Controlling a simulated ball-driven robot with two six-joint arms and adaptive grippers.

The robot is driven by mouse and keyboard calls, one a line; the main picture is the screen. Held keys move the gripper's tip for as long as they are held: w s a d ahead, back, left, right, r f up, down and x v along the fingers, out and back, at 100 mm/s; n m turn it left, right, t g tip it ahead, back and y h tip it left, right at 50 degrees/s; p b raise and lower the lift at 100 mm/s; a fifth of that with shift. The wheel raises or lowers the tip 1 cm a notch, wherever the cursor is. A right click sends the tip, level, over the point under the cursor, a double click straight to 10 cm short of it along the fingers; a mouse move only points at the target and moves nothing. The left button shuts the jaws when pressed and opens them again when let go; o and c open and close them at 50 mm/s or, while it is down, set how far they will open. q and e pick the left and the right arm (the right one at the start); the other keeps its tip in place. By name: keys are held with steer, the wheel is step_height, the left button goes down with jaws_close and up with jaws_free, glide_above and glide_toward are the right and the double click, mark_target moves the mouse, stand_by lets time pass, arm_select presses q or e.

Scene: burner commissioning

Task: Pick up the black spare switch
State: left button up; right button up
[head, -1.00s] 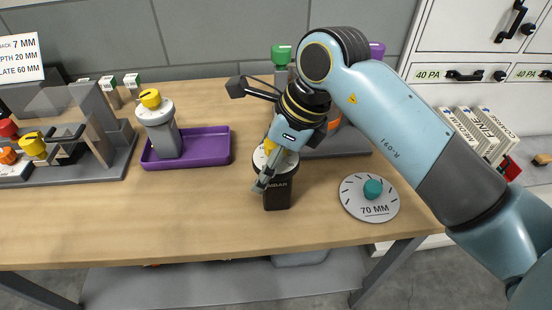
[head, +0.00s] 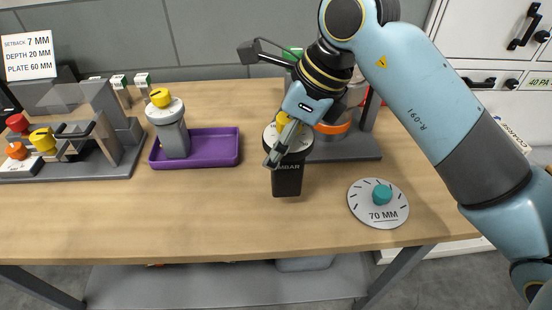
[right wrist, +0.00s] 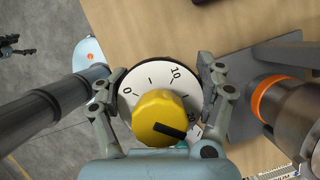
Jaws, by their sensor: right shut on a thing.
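The black spare switch (head: 287,180) has a black body marked "MBAR", a white dial and a yellow knob. In the head view it is under my right gripper (head: 280,146), upright, and looks raised a little above the table. In the right wrist view its white dial (right wrist: 140,84) and yellow knob (right wrist: 158,116) sit between the fingers of my right gripper (right wrist: 158,90), which is shut on the switch's round head. The black body is hidden below the dial there. My left gripper does not show in the head view.
A grey switch (head: 171,128) with a yellow knob stands at the purple tray (head: 222,148). A 70 MM disc (head: 374,214) lies at the right. A grey fixture (head: 352,148) with an orange-ringed part is behind the switch. Another grey stand (head: 118,160) is at left. The front middle is clear.

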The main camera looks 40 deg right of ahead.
steer(key=s+d+r, duration=0.3)
steer(key=d+r, duration=0.3)
steer(key=d, duration=0.4)
steer(key=shift+s+d+r, duration=0.15)
steer(key=shift+s+d, duration=0.05)
steer(key=shift+d, duration=0.1)
